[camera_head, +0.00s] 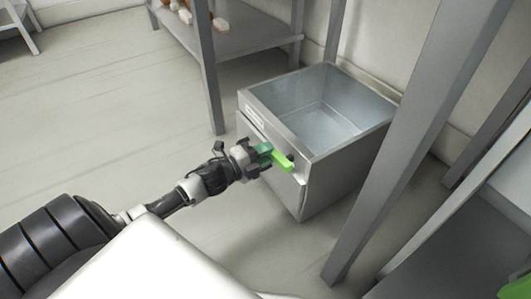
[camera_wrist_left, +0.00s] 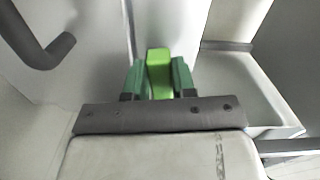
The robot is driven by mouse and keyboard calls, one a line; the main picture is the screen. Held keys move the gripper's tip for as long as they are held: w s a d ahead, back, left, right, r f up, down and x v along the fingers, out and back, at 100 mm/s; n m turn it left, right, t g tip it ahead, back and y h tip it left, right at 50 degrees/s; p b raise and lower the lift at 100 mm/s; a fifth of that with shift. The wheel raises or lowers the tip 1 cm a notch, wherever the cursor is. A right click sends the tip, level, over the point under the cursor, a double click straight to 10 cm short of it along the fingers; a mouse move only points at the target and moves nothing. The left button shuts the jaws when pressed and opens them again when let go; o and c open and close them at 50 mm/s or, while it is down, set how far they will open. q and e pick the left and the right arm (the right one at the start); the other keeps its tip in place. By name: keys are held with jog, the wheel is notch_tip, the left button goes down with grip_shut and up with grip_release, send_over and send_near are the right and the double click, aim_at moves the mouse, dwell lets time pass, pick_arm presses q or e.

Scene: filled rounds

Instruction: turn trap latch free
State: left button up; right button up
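The trap is a grey metal box (camera_head: 345,155) with an open top, standing on the floor. A bright green latch (camera_head: 283,161) sits on its front face, tilted down to the right. My left gripper (camera_head: 264,150) is at this face, its dark green fingers at the latch. In the left wrist view the latch (camera_wrist_left: 159,72) stands between the two fingers (camera_wrist_left: 159,80), which appear to close on its sides. The fingers hide part of the latch. My right gripper is not in view.
A grey handle (camera_wrist_left: 45,45) curves in at the left of the wrist view. A grey shelf (camera_head: 245,35) with brownish items stands behind the trap. A slanted grey post (camera_head: 405,150) rises right of it. A bright green patch (camera_head: 515,289) shows at the lower right. Floor at left is clear.

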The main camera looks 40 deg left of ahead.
pick_arm(q)
grip_shut()
jog(key=m+p, duration=0.1)
jog(key=p, duration=0.1)
jog(key=shift+r+m+p, duration=0.3)
jog(key=shift+r+m, duration=0.1)
jog(key=o, duration=0.8)
grip_release()
